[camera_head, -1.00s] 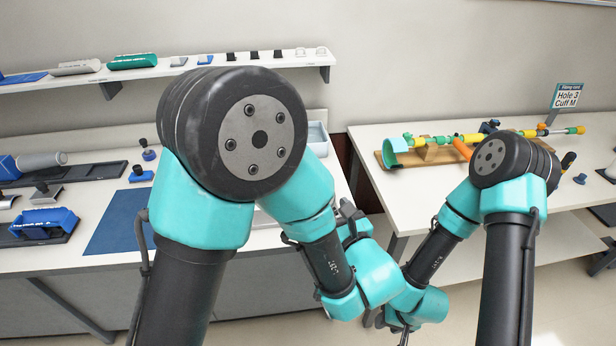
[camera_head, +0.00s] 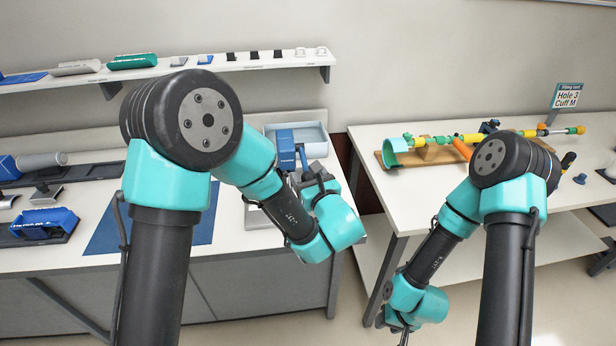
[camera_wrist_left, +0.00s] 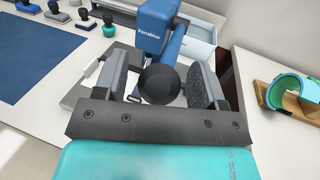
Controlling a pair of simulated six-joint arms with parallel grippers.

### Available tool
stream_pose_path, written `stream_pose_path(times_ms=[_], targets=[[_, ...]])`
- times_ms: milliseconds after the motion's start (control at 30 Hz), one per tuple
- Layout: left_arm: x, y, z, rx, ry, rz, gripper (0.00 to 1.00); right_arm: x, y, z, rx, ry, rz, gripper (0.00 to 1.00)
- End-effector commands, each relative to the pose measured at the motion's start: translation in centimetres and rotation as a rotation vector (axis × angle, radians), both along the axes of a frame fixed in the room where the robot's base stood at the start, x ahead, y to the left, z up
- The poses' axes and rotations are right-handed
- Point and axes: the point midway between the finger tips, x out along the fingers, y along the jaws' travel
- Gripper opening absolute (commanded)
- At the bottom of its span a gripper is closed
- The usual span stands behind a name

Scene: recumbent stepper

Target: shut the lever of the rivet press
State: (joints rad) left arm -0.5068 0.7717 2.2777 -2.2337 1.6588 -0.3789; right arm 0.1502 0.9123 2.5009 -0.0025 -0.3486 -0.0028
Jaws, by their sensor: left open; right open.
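The blue rivet press (camera_head: 286,150) stands on the left bench near its right end. It also shows at the top of the left wrist view (camera_wrist_left: 157,22). Its blue lever (camera_wrist_left: 172,52) points toward my left wrist camera and ends in a black ball knob (camera_wrist_left: 160,85). My left gripper (camera_head: 312,178) is at the press. In the left wrist view its open fingers (camera_wrist_left: 158,66) stand on either side of the knob, with gaps visible. My right gripper (camera_head: 398,328) is low at the bottom of the head view, mostly hidden by its own arm, away from the press, and open.
A pale tray (camera_head: 312,138) sits behind the press. A blue mat (camera_head: 105,232) lies left of it. The right bench (camera_head: 375,150) holds a wooden stand with a teal cuff (camera_head: 392,153). A shelf (camera_head: 240,66) runs along the wall. A floor gap separates the benches.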

Motion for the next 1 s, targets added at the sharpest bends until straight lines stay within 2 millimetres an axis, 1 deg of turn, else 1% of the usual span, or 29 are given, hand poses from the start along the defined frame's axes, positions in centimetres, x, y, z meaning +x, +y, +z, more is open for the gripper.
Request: stream_pose_path(times_ms=[233,267,900,1000], targets=[[0.05,0.03,-0.01,0.000,0.000,0.000,0.64,0.00,0.00,0.00,0.000,0.000,0.000,0.43],[0.05,0.03,-0.01,0.000,0.000,0.000,0.63,0.00,0.00,0.00,0.000,0.000,0.000,0.43],[0.03,0.03,-0.01,0.000,0.000,0.000,0.01,0.00,0.00,0.00,0.000,0.000,0.000,0.43],[0.02,0.02,-0.01,0.000,0.000,0.000,0.00,0.00,0.00,0.00,0.000,0.000,0.000,0.43]])
